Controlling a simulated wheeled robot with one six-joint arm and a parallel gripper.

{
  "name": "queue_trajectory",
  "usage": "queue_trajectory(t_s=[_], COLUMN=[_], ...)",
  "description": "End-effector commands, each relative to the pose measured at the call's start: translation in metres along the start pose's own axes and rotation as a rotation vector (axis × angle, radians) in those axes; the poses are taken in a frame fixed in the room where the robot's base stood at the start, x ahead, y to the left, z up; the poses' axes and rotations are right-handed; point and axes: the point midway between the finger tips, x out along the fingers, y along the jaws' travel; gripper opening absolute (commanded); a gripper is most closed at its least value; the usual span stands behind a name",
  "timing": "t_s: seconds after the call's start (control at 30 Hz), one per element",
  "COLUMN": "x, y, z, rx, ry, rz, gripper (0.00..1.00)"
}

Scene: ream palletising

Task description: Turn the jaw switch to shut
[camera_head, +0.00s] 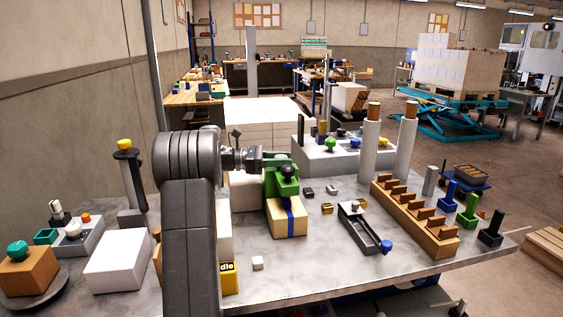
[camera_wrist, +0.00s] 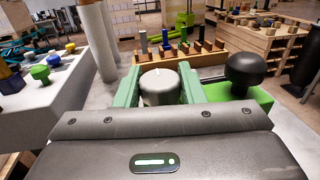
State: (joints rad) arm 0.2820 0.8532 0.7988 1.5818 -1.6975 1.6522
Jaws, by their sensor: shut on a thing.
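The jaw switch shows in the wrist view as a pale grey round knob (camera_wrist: 160,88) with a light pointer mark on top. My gripper (camera_wrist: 161,82) has a green finger on each side of the knob and is shut on it. In the head view my gripper (camera_head: 272,158) reaches in from the left at the green fixture (camera_head: 284,184). The fixture sits on a yellow block with a blue stripe (camera_head: 289,222). The knob is hard to make out there. A black ball handle (camera_wrist: 245,70) stands just right of the fingers in the wrist view.
A slotted orange-brown rack (camera_head: 415,212) stands to the right on the grey bench (camera_head: 330,265). A dark slide with a blue knob (camera_head: 386,246) lies before it. Two tall pale posts (camera_head: 371,150) rise behind. A white box (camera_head: 118,258) sits at the left.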

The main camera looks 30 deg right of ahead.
Motion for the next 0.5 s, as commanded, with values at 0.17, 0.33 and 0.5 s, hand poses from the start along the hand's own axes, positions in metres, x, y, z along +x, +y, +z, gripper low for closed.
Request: queue_trajectory(t_s=[0.17,0.33,0.5], x=[0.0,0.0,0.0], y=[-0.0001,-0.0001,-0.0001], z=[0.0002,0.0003,0.0002], rx=[0.0,0.0,0.0], ry=[0.0,-0.001,-0.001], rz=[-0.001,0.0,0.0], gripper=[0.13,0.5,0.57])
